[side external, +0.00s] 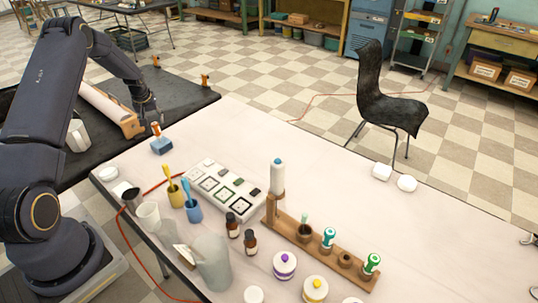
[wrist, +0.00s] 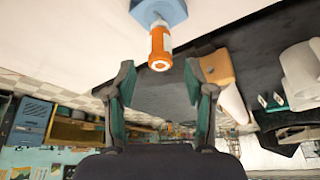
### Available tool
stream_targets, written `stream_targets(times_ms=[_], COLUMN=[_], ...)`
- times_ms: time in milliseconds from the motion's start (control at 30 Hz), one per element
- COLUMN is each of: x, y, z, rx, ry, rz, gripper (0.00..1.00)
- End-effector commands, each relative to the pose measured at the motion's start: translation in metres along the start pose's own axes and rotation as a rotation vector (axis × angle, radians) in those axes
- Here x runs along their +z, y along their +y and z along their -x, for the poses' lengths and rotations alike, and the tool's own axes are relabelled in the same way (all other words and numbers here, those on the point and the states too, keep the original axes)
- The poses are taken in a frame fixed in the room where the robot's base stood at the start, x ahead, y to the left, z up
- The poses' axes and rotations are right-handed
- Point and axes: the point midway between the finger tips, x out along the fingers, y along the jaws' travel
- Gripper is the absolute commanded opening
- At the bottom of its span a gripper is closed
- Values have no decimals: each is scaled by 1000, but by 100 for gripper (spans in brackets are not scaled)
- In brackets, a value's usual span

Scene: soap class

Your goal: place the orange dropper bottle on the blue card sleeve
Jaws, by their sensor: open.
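The orange dropper bottle (side external: 156,129) is upright with a white band, at the table's far left corner. It appears to stand on a small blue block-like piece (side external: 161,146), which may be the blue card sleeve. My gripper (side external: 150,108) is just above the bottle in the side view. In the wrist view my gripper (wrist: 159,75) is open, its fingers apart on either side of the bottle's end, and it holds nothing.
A dark bench (side external: 185,88) with a long roll (side external: 105,108) adjoins the table behind my gripper. Yellow and blue cups (side external: 192,212), a card tray (side external: 226,188), brown bottles and a wooden rack (side external: 318,243) stand nearer. The white table's far right is mostly clear.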

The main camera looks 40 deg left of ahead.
Motion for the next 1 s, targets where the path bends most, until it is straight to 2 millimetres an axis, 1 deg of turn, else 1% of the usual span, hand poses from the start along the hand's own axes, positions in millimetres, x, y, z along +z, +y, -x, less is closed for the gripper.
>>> stream_targets(times_ms=[33,200,400,467,567,600,667,700,767,800,867,900,967,1000], x=[-1,0,0,1,9,17,35,51,79,100,134,157,193,216], y=[0,0,2,9,36,49,71,84,98,105,110,110,107,102], z=[14,47,71,84,128,154,196,227,270,297,333,354,381,396], rx=[1,1,3,10,40,58,90,114,150,175,212,236,273,297], ry=[3,2,2,5,16,20,25,30,36,41,47,52,59,65], rz=[-1,-1,-5,-19,-79,-115,-181,-229,-305,-357,-434,-487,-565,-615], gripper=[54,54,54,54,54,54,54,54,54,54,54,54,54,54])
